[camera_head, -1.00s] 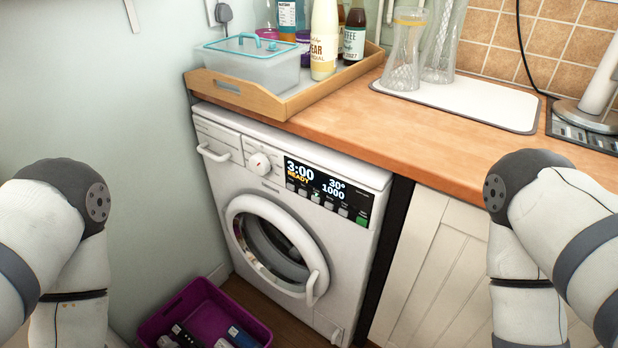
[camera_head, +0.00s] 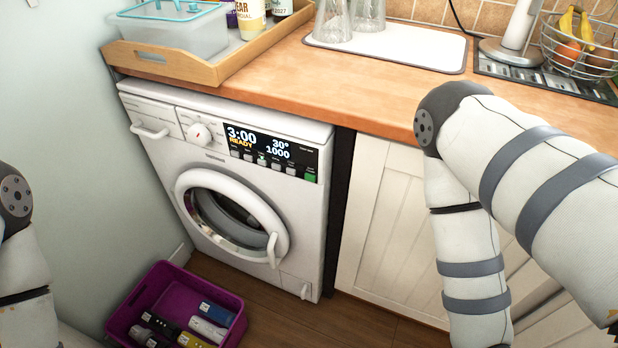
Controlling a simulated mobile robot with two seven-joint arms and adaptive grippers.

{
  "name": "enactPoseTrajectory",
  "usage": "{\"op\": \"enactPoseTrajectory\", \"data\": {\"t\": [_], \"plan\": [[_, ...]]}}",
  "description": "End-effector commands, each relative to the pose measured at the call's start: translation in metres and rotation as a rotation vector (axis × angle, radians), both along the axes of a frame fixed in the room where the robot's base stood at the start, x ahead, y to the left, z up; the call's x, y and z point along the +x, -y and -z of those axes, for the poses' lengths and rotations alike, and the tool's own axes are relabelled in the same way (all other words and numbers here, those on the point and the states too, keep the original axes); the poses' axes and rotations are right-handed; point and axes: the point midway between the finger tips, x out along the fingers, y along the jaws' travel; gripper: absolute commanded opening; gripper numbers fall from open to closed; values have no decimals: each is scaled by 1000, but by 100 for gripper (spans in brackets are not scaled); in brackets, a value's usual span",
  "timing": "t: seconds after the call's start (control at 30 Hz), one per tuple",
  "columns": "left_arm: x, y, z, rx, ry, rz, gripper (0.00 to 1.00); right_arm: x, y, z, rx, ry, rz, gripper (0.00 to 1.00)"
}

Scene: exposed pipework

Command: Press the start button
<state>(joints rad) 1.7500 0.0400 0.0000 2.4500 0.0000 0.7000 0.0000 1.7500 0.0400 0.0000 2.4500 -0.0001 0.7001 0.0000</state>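A white washing machine (camera_head: 240,190) stands under the wooden counter. Its display (camera_head: 272,148) is lit and reads 3:00, READY, 30° and 1000. A row of small grey buttons runs under the display, and a green button (camera_head: 310,177), by its colour and place likely the start button, sits at the panel's right end. The round door is shut, with its handle on the right side. Nothing touches the panel. My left arm shows only in part at the left edge, and my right arm stands in front of the cabinet at the right. Neither gripper is in view.
A purple crate (camera_head: 127,313) with several small items is on the floor before the machine. A wooden tray (camera_head: 205,74) holding a plastic tub (camera_head: 172,30) is on the counter. A white cabinet door (camera_head: 385,220) adjoins the machine.

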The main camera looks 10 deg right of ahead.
Motion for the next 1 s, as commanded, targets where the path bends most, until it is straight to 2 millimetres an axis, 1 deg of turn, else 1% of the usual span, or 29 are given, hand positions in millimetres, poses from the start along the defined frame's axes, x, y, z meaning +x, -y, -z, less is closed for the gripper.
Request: {"op": "enactPoseTrajectory", "data": {"t": [0.03,0.07,0.1,0.17,1.0], "plan": [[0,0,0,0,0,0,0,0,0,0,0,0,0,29],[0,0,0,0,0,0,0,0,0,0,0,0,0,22],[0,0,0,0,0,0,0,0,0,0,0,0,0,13],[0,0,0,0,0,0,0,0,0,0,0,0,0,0],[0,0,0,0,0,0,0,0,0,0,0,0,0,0]]}}
